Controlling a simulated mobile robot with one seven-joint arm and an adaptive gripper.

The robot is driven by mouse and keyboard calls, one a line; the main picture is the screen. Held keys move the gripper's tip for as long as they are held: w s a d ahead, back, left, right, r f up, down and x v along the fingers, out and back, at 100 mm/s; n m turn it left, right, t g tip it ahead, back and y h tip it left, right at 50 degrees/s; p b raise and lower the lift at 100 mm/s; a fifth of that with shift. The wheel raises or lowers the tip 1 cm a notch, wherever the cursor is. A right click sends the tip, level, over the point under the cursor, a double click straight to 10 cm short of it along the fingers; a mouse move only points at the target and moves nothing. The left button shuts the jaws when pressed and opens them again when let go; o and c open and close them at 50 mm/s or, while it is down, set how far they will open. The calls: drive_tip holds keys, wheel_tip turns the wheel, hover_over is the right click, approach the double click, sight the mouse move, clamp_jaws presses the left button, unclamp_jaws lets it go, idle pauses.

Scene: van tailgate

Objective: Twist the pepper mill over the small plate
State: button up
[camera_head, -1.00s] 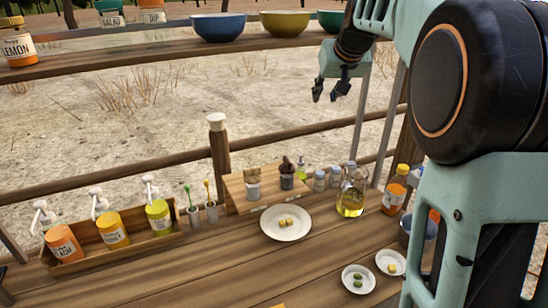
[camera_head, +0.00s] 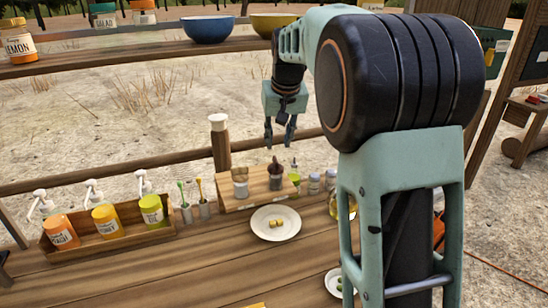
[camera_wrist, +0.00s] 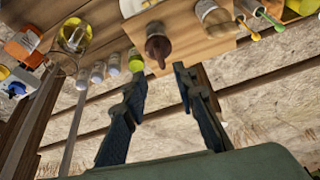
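A dark brown mill-like item (camera_head: 275,178) with a knobbed top stands on a raised wooden board; I take it for the pepper mill. It also shows in the wrist view (camera_wrist: 157,45), just beyond my fingertips. A paler, similar item (camera_head: 240,184) stands to its left. My gripper (camera_head: 279,140) is open and empty, fingers pointing down, above and apart from the dark item. In the wrist view its fingertips (camera_wrist: 158,74) are well apart. A white plate (camera_head: 261,232) with yellowish pieces lies in front. A smaller plate (camera_head: 333,288) is mostly hidden behind my arm.
A crate (camera_head: 83,247) of pump bottles stands left, with slim holders (camera_head: 204,210) beside it. Small capped jars (camera_head: 314,183) stand right of the board (camera_head: 228,206). A shelf (camera_head: 130,57) with bowls runs above. The front left of the table is bare.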

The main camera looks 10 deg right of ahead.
sight(276, 159)
drive_tip(key=x, duration=0.8)
drive_tip(key=shift+w+f+p, duration=0.2)
drive_tip(key=shift+f+p, duration=0.05)
drive_tip(key=shift+p, duration=0.1)
clamp_jaws()
